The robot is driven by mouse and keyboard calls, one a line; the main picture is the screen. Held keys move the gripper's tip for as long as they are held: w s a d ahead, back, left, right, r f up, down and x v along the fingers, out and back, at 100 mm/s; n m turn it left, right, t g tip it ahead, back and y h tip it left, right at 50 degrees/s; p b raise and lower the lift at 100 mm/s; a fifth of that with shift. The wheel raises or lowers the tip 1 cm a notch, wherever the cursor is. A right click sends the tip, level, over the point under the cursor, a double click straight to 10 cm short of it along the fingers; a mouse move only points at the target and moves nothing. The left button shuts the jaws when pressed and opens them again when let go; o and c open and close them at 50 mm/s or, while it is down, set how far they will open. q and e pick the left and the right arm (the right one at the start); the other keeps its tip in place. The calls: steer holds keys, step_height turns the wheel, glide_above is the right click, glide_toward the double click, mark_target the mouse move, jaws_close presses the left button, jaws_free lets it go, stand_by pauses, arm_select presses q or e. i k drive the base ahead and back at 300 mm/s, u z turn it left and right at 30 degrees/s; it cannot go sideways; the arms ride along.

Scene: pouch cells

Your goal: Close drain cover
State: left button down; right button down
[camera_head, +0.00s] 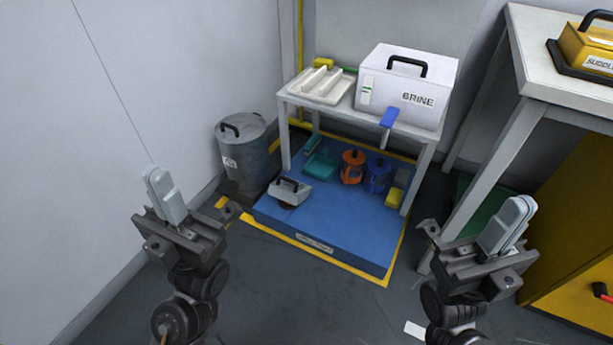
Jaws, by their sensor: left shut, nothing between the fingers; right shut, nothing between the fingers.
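A small grey block with a dark handle (290,191) sits at the front left of the blue platform (340,232). A dark patch shows at its lower front edge; this may be the drain and its cover, but I cannot tell for certain. My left gripper (158,178) is shut and empty, raised in front of the left wall, to the left of the platform. My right gripper (519,206) is shut and empty, raised at the right, in front of the tall table's leg. Neither gripper touches the block.
A white BRINE box (407,86) with a blue tap stands on a grey bench (348,108) over the platform. Orange (352,167) and blue (377,175) containers stand beneath. A grey lidded bin (243,150) stands left. A yellow cabinet (575,235) and tall table (560,88) bound the right.

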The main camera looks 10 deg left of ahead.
mark_target(289, 190)
steer(key=i, duration=1)
